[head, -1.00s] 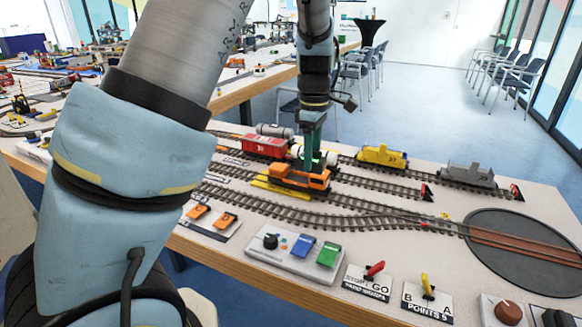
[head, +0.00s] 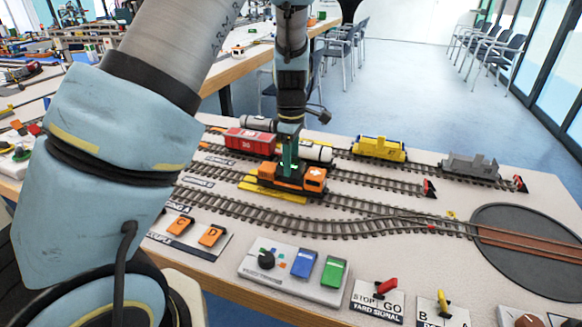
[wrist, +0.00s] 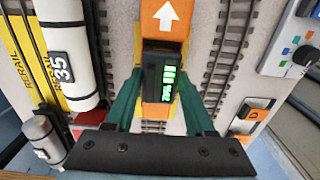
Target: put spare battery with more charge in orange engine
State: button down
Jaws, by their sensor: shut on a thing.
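The orange engine (head: 314,181) stands on the track beside a yellow strip. My gripper (head: 289,158) is over its middle and points down. In the wrist view, my gripper's green fingers (wrist: 160,88) are shut on a dark battery (wrist: 152,78) with lit green bars on its face. The engine's orange top with a white arrow (wrist: 165,18) shows just beyond the battery. I cannot tell whether the battery sits in the engine or just above it. A blue block (head: 304,263) and a green block (head: 334,271) sit on a pale panel (head: 262,277) with a black knob.
A red wagon (head: 248,141) and a white tank wagon (head: 318,152) stand close behind the engine. A yellow wagon (head: 379,149) and a grey wagon (head: 470,167) are farther right. A turntable (head: 535,243) and lever panels (head: 378,300) lie at the right and front.

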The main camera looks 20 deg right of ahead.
jog(key=shift+f, duration=1.1)
jog(key=shift+f, duration=0.2)
jog(key=shift+c, duration=1.3)
grip_release()
jog(key=shift+r, duration=0.1)
notch_tip(320, 180, up, 12)
jog(key=s+a+m, duration=0.2)
jog(key=a+m, duration=0.1)
jog(key=a, duration=0.6)
jog(key=s+a+f+m+t, duration=0.1)
jog(key=s+a+m, duration=0.2)
jog(key=a, duration=0.7)
jog(key=s+a+m, duration=0.3)
jog(key=a+m, duration=0.2)
jog(key=a, duration=0.5)
jog(key=shift+s+a+f+t+b, duration=0.2)
jog(key=shift+f+t+b, duration=0.1)
jog(key=shift+f, duration=0.05)
